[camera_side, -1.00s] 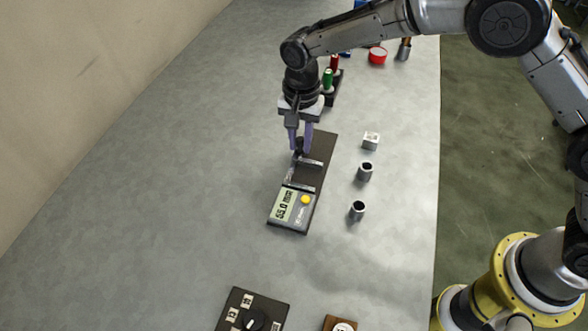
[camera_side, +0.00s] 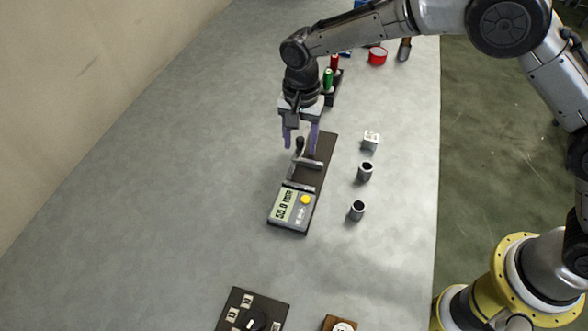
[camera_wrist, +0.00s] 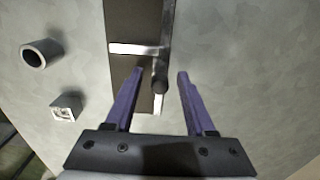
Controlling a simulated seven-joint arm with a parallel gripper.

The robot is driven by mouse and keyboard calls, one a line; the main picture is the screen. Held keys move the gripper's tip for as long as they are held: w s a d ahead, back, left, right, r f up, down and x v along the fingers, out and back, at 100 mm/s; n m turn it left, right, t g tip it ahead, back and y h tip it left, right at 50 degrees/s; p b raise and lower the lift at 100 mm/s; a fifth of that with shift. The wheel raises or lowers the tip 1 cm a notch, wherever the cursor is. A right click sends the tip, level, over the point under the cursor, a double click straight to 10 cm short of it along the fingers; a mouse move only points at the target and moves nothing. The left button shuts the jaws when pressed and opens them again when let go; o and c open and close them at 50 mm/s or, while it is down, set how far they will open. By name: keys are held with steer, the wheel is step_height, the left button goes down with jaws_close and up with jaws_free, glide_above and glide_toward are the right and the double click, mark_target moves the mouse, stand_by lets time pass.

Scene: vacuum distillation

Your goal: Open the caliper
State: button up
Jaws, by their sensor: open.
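The caliper lies on a dark board (camera_side: 322,148), with a display (camera_side: 285,204) that reads about 55.0 mm and a yellow button (camera_side: 305,199). Its sliding jaw (camera_side: 307,162) stands apart from the fixed jaw (camera_side: 299,186) by the display. A dark knob (camera_side: 300,144) stands up at the slider, and it also shows in the wrist view (camera_wrist: 160,84). My gripper (camera_side: 301,146) has purple fingers, spread open above the board. In the wrist view my gripper (camera_wrist: 160,72) has the knob between its fingertips, with clear space on both sides.
Two grey hollow cylinders (camera_side: 365,172) (camera_side: 357,210) and a small light block (camera_side: 371,140) stand right of the board. A rack with green and red items (camera_side: 328,80) is behind. A dark panel with a dial (camera_side: 254,318) is at the front. The left of the table is clear.

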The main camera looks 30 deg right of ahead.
mark_target(300, 138)
stand_by(0.3)
steer(key=shift+r, duration=3.5)
